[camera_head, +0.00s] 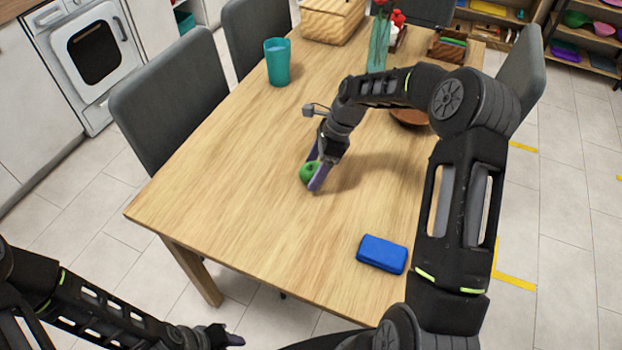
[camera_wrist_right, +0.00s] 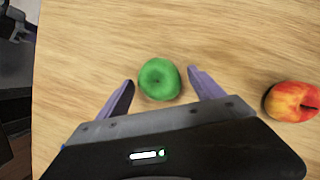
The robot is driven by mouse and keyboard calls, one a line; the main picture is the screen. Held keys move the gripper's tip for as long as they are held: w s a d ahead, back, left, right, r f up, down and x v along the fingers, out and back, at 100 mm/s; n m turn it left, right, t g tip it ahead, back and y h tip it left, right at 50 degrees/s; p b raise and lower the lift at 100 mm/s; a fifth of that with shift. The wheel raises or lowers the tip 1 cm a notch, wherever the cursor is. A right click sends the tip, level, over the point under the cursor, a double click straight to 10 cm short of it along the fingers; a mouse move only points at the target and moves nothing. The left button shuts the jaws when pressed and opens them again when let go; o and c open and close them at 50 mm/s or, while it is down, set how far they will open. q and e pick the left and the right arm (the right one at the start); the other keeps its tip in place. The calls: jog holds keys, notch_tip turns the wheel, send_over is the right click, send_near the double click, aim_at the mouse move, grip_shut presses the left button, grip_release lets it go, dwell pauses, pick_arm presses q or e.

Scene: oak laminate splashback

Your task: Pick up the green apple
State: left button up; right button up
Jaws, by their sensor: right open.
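The green apple (camera_head: 307,172) rests on the wooden table (camera_head: 240,190), partly hidden by my right gripper (camera_head: 314,174) in the head view. In the right wrist view the green apple (camera_wrist_right: 159,79) lies between the tips of the two purple fingers of my right gripper (camera_wrist_right: 165,84). The fingers are open, with gaps showing on both sides of the apple. My left gripper (camera_head: 232,340) is low at the bottom of the head view, off the table's near edge; its jaw state is unclear.
A red and yellow apple (camera_wrist_right: 293,101) lies right of the right gripper. A blue case (camera_head: 382,254) is near the table's front right. A teal cup (camera_head: 277,62), wooden box (camera_head: 332,18), glass vase (camera_head: 378,45) and brown bowl (camera_head: 408,117) stand farther back. The table's left half is clear.

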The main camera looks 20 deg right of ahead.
aim_at(313, 167)
jog(key=shift+a+f, duration=0.1)
jog(key=shift+f, duration=0.35)
jog(key=shift+r, duration=0.1)
jog(key=c, duration=1.5)
jog(key=shift+r, duration=0.15)
jog(key=shift+c, duration=0.2)
notch_tip(313, 167, up, 10)
jog(key=shift+f+b, duration=0.1)
jog(key=shift+b, duration=0.4)
